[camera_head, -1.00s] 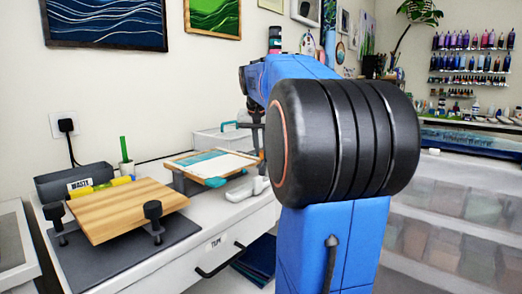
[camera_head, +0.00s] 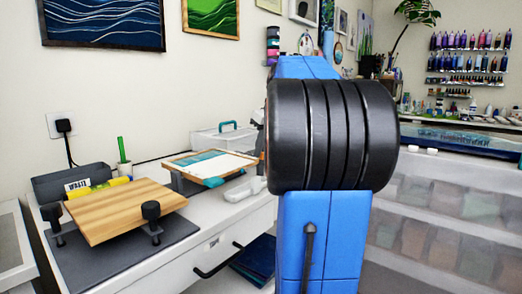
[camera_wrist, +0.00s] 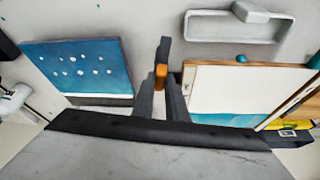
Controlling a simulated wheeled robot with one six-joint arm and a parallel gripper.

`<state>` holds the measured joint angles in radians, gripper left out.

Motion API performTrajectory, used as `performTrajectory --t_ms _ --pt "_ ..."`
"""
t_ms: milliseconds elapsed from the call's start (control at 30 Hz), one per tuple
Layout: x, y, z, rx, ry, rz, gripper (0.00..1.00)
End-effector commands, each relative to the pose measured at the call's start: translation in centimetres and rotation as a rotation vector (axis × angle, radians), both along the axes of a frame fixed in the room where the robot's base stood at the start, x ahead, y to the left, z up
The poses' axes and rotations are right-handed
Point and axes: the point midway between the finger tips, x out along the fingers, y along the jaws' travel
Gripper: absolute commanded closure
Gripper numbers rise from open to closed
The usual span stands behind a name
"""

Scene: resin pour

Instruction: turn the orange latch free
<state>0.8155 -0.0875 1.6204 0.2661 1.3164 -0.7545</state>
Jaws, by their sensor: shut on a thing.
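In the wrist view, the orange latch (camera_wrist: 161,76) shows as a small upright orange piece between the dark fingers of my gripper (camera_wrist: 161,72). The fingers are closed in on it, and their tips cover part of it. How far the latch is turned cannot be told. In the head view my own arm stands in front and hides the gripper and the latch.
In the wrist view, a blue dotted panel (camera_wrist: 80,68) lies left of the fingers and a framed white-and-teal panel (camera_wrist: 235,90) lies close on the right. In the head view, a wooden board (camera_head: 125,208) with black clamps (camera_head: 151,211) is on the bench.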

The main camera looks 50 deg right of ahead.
Motion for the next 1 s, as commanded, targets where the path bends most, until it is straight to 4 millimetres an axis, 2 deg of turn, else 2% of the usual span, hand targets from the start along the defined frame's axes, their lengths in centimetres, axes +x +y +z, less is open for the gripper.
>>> performTrajectory --t_ms 400,900,933,1000 --pt "0.01 -0.16 0.02 -0.001 0.0 0.166 1.0" --pt "-0.01 -0.16 0.01 -0.001 0.001 0.185 1.0" --pt "-0.01 -0.16 0.0 -0.001 0.001 0.185 0.85" --pt "0.0 -0.15 0.0 0.0 0.001 0.184 0.69"
